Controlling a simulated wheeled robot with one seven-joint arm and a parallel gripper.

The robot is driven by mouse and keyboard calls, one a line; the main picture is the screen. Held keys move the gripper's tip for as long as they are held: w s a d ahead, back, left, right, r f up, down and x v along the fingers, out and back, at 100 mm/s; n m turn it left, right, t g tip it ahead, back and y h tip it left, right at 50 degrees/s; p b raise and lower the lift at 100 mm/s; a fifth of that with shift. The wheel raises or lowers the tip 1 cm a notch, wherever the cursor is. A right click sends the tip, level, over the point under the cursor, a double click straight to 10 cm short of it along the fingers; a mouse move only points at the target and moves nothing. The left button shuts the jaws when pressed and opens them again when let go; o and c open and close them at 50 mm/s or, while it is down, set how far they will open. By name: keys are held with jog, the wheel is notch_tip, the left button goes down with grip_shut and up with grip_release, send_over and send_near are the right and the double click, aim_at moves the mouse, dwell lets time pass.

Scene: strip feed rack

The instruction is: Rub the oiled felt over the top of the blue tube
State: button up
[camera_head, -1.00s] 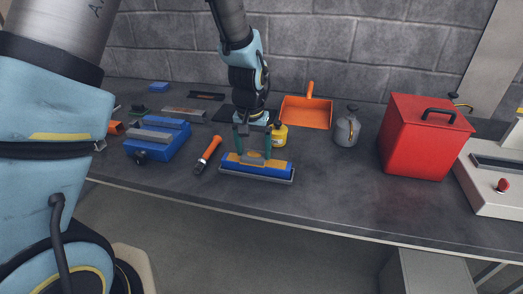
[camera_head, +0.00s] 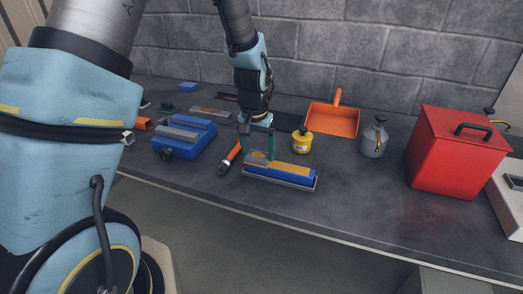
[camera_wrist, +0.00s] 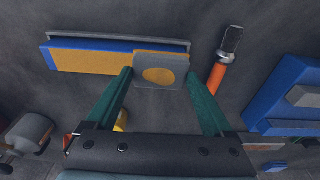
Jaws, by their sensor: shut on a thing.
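The blue tube (camera_head: 296,175) lies level in a shallow grey holder (camera_head: 285,185) near the bench's front edge. Its upper face is mostly orange-tan. My gripper (camera_head: 257,156) is over the tube's left end. It is shut on the felt, a flat grey piece (camera_wrist: 142,83) with a round tan spot. In the wrist view the tube (camera_wrist: 122,46) extends left from the felt, which covers its right end there. The felt looks to be at the top of the tube; whether it touches is unclear. The felt's underside is hidden.
An orange-handled tool (camera_head: 230,157) lies close left of the tube, with a blue block (camera_head: 184,139) beyond. A yellow jar (camera_head: 302,143) stands just behind. An orange dustpan (camera_head: 332,120), grey can (camera_head: 374,140) and red box (camera_head: 455,165) are to the right. Bare bench lies right of the tube.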

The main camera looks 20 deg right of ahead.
jog(key=shift+r+p, duration=1.9)
jog(key=shift+r, duration=0.7)
jog(key=shift+f, duration=0.1)
